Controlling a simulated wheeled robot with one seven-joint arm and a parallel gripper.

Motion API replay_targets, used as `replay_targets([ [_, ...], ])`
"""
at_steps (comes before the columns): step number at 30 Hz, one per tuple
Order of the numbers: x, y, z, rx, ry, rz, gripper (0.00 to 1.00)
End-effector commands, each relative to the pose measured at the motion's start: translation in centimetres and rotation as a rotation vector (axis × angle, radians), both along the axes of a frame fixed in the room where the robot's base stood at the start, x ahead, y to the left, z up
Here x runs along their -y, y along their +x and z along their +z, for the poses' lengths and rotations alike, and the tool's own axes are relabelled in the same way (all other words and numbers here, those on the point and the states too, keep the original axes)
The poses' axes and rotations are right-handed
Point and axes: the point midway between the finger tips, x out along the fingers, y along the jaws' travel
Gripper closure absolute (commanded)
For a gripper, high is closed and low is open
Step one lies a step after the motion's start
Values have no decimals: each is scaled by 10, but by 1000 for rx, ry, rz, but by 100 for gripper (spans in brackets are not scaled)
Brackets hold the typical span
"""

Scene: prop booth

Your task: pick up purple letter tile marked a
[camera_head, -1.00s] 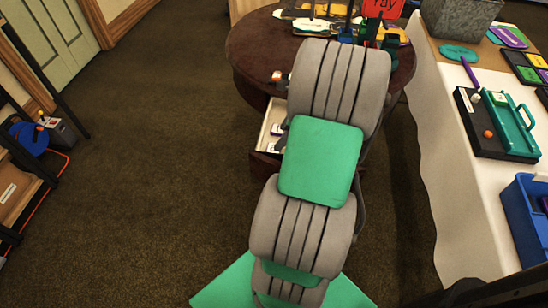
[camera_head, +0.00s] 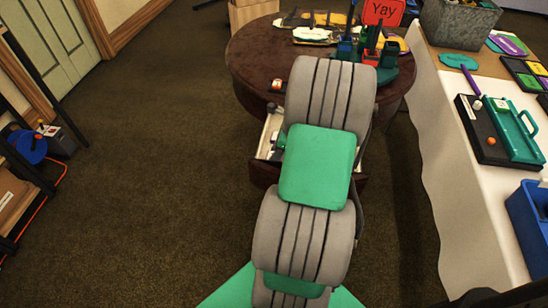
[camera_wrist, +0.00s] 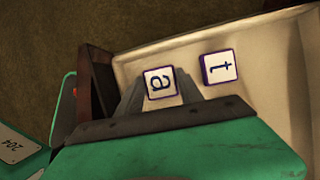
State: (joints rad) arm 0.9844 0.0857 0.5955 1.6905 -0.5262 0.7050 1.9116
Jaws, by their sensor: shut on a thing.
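The letter tile marked "a" (camera_wrist: 160,84), white-faced with a purple edge, sits between the grey fingers of my gripper (camera_wrist: 158,88) in the wrist view. The fingers are shut on it. A second tile marked "t" (camera_wrist: 219,67), also white-faced with a purple edge, lies to the right in the pale drawer (camera_wrist: 185,42), apart from the fingers. The wrist view does not clearly show whether the held tile is clear of the drawer floor. In the head view my arm hides the gripper and most of the open drawer (camera_head: 268,134).
The drawer belongs to a round dark brown table (camera_head: 252,62) bearing a red "Yay" sign (camera_head: 383,12) and other props. A white-clothed table (camera_head: 455,190) with a blue bin (camera_head: 528,225) stands to the right. Carpet at left is clear.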

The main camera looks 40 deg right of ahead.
Motion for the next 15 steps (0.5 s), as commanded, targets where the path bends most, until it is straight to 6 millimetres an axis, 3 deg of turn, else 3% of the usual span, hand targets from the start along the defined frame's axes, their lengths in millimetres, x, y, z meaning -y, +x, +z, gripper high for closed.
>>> replay_targets([
  [12,0,0,0,0,0,0,95],
  [15,0,0,0,0,0,0,96],
])
